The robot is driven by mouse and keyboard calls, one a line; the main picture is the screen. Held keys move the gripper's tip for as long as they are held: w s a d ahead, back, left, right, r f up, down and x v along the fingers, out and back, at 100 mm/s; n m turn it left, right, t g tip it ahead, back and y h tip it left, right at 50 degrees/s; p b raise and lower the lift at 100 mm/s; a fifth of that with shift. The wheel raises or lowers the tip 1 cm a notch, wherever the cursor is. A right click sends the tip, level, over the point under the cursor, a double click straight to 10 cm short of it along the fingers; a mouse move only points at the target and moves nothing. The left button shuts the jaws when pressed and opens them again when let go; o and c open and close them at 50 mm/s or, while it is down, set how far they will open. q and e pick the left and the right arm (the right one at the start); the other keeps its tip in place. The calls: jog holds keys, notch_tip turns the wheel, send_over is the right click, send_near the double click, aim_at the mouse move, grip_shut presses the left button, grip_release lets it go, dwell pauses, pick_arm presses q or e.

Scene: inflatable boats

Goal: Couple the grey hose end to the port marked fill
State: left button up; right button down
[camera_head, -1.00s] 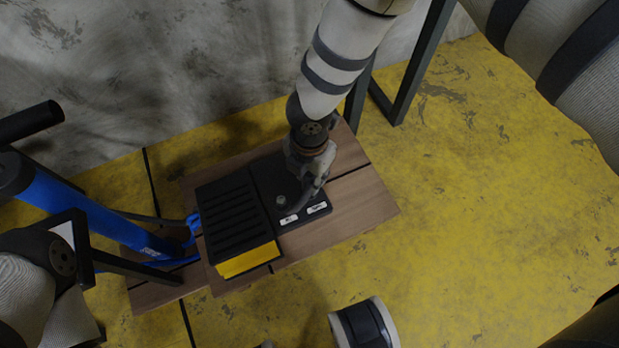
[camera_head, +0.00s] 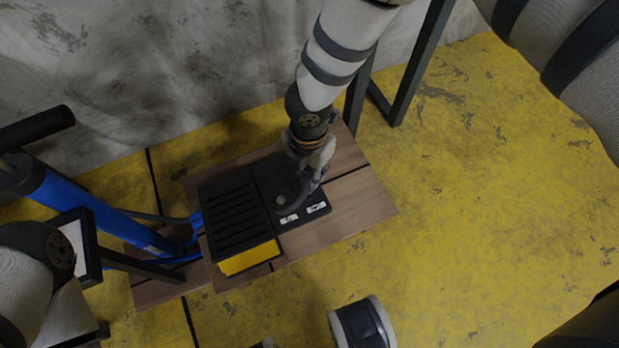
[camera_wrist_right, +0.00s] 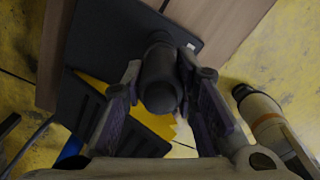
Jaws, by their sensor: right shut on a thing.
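My right gripper (camera_head: 305,180) points down over the right half of the black pump unit (camera_head: 262,180). It is shut on the grey hose end (camera_wrist_right: 160,88), a dark rounded cylinder between the two fingers in the right wrist view. Two small white labels, a left one (camera_head: 289,219) and a right one (camera_head: 317,207), sit at the unit's front edge; their print is too small to read. The hose end's tip is close above the unit near the labels. I cannot tell whether it touches a port. My left gripper is not in view.
The unit stands on a wooden plank top (camera_head: 352,215). A blue tube with a black handle (camera_head: 38,125) and blue hose are at the left. A pale cylinder with a dark band (camera_head: 361,325) is at the bottom. Yellow floor (camera_head: 480,200) is clear at the right.

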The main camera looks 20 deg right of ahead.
jog(key=shift+r, duration=0.15)
notch_tip(320, 180, up, 5)
jog(key=p, duration=0.3)
jog(key=shift+r, duration=0.15)
